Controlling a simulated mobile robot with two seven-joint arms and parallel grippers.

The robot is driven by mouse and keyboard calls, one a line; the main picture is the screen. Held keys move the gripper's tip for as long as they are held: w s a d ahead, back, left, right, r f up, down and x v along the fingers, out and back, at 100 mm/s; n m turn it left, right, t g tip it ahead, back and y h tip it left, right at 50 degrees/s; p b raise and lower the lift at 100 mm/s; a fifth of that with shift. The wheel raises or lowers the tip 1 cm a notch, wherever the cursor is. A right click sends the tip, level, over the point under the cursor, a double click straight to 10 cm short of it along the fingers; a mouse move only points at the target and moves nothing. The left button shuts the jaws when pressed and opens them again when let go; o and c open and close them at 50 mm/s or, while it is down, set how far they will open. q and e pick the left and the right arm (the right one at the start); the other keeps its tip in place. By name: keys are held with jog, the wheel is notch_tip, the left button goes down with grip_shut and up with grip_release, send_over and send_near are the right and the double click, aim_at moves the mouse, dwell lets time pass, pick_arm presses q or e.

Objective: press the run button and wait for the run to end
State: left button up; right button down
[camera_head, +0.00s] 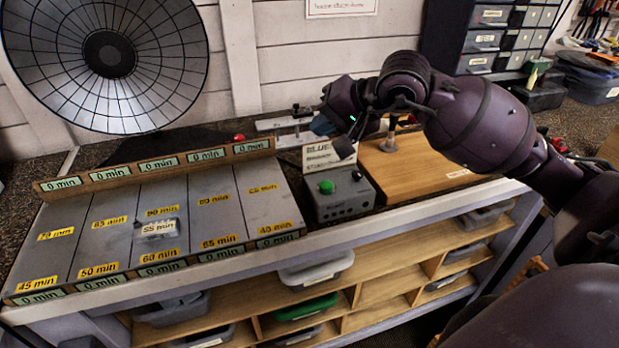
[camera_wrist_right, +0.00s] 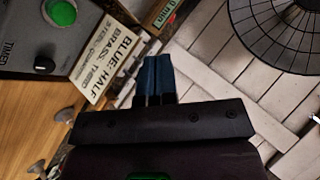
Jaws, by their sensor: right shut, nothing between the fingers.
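The run button is a green round button (camera_head: 327,187) on top of a grey control box (camera_head: 345,205) with a black knob beside it. In the right wrist view the green button (camera_wrist_right: 62,12) shows at the top left, with the knob (camera_wrist_right: 44,65) marked "TIMED" below it. My right gripper (camera_head: 322,125) is above and behind the box, apart from the button. Its blue fingers (camera_wrist_right: 155,65) are shut with nothing between them. A sign card (camera_head: 325,156) starting "BLUE: HALF" stands behind the box. My left gripper is not in view.
A sloped grey board (camera_head: 115,225) with yellow minute labels and a "55 min" block (camera_head: 156,229) lies left of the box. A wooden board (camera_head: 420,165) lies to its right, under my right arm. A large round dish (camera_head: 105,60) stands at the back left.

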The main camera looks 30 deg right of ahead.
aim_at(329, 183)
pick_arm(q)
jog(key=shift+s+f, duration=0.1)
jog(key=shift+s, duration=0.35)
pick_arm(e)
jog(key=n, duration=0.1)
jog(key=d+f+n+h, duration=0.1)
jog(key=shift+s+d+n, duration=0.3)
notch_tip(329, 183, down, 8)
jog(key=b, duration=0.3)
jog(key=shift+f, duration=0.45)
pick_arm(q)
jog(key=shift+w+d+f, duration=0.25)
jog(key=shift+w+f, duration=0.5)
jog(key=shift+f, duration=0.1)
pick_arm(e)
jog(key=shift+r, duration=0.1)
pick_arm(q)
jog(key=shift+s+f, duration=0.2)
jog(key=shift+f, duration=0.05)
